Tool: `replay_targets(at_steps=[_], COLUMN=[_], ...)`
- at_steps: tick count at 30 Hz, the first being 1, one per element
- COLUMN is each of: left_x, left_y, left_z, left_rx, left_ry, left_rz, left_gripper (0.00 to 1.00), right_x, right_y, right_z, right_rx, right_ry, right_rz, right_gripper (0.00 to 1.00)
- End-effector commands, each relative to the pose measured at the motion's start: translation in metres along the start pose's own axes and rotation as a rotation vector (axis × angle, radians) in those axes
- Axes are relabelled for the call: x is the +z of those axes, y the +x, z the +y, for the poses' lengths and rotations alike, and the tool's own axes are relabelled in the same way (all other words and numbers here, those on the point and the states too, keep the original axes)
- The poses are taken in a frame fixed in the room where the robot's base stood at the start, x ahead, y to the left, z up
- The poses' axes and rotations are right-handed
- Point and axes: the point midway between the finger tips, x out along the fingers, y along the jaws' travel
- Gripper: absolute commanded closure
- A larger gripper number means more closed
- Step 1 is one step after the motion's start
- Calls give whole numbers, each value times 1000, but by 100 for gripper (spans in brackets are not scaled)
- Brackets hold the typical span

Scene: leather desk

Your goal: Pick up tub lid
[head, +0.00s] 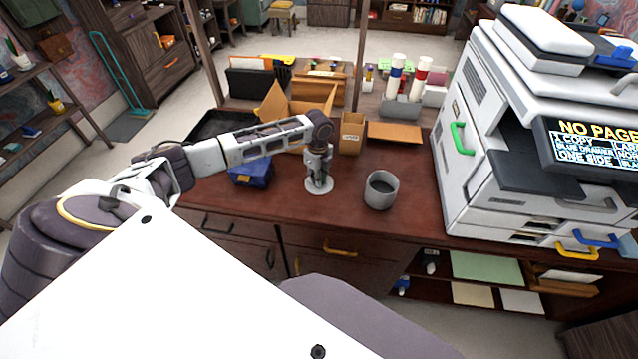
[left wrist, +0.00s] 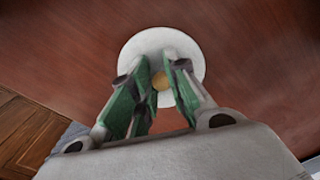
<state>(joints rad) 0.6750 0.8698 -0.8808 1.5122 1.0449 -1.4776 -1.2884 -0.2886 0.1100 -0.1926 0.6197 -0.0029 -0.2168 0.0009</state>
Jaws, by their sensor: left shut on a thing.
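The tub lid (head: 319,187) is a round, pale disc on the brown desk, below my left gripper (head: 318,178). In the left wrist view the lid (left wrist: 192,50) shows a tan knob (left wrist: 160,81) at its middle. The green-padded fingers of my left gripper (left wrist: 162,75) are shut on that knob from both sides. I cannot tell whether the lid is touching the desk or slightly above it. A grey round tub (head: 381,190), open at the top and dark inside, stands just right of the lid. My right gripper is not in view.
A blue box (head: 250,172) sits left of the lid. An open cardboard box (head: 290,104) and a small brown carton (head: 352,133) stand behind. A large white copier (head: 470,150) fills the desk's right side. Desk between the tub and the copier is clear.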

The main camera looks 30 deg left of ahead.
Motion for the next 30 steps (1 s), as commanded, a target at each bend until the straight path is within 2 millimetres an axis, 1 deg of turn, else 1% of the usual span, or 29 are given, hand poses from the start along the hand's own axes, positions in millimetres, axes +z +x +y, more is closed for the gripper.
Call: replay_targets(at_steps=[9,14,20,30], left_x=[0,0,0,0], left_y=[2,-2,-21,-71], left_z=[2,1,1,0], left_rx=[5,4,2,0], left_ry=[1,0,0,0], left_rz=[0,0,0,0], left_gripper=[100,100,100,100], right_x=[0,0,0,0], right_y=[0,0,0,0], right_z=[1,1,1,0], right_rx=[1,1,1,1], right_ry=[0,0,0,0], right_rz=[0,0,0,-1], right_gripper=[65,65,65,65])
